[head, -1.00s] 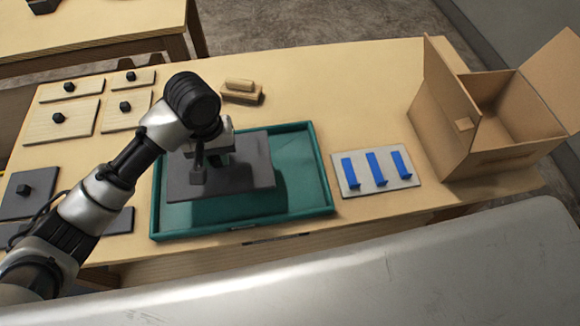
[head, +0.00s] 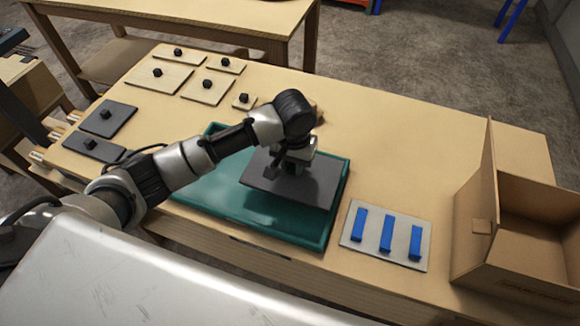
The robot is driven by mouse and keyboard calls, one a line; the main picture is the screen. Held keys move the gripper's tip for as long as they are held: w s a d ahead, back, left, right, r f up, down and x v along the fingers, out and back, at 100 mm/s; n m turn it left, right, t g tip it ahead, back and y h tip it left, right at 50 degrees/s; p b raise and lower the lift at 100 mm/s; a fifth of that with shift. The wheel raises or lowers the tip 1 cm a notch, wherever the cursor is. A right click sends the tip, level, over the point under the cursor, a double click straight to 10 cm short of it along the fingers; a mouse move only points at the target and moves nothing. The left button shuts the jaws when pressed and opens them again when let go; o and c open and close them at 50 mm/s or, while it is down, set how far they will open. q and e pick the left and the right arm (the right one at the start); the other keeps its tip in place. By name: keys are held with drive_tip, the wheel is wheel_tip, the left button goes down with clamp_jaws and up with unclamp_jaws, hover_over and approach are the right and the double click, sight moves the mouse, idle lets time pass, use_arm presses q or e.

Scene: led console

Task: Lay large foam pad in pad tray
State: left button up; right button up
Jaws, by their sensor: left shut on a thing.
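The large foam pad (head: 310,190) is a dark grey flat rectangle in the head view. My left gripper (head: 291,166) is shut on it from above, probably by its knob, which the gripper hides. The pad is roughly level over the right part of the teal pad tray (head: 215,205). It appears to hang a little above the tray floor, but I cannot tell the exact gap. The left part of the tray is bare. My left arm crosses in front of the tray's far left side. My right gripper does not show.
Dark pads (head: 108,118) with knobs lie at the table's left, and several light wooden boards (head: 157,74) with knobs lie behind. A grey plate (head: 372,255) with blue strips lies right of the tray. An open cardboard box (head: 515,235) stands at the far right.

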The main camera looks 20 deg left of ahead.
sight(292, 168)
use_arm(q)
drive_tip(key=w+f, duration=0.1)
drive_tip(key=w+a, duration=0.1)
drive_tip(key=shift+w+f, duration=0.35)
drive_tip(key=shift+f, duration=0.05)
drive_tip(key=shift+a+f, duration=0.1)
drive_tip(key=shift+f, duration=1.9)
drive_tip(key=o, duration=0.9)
drive_tip(key=shift+f, duration=0.1)
drive_tip(key=shift+o, duration=0.2)
wheel_tip(292, 168, up, 12)
drive_tip(key=shift+r, duration=0.15)
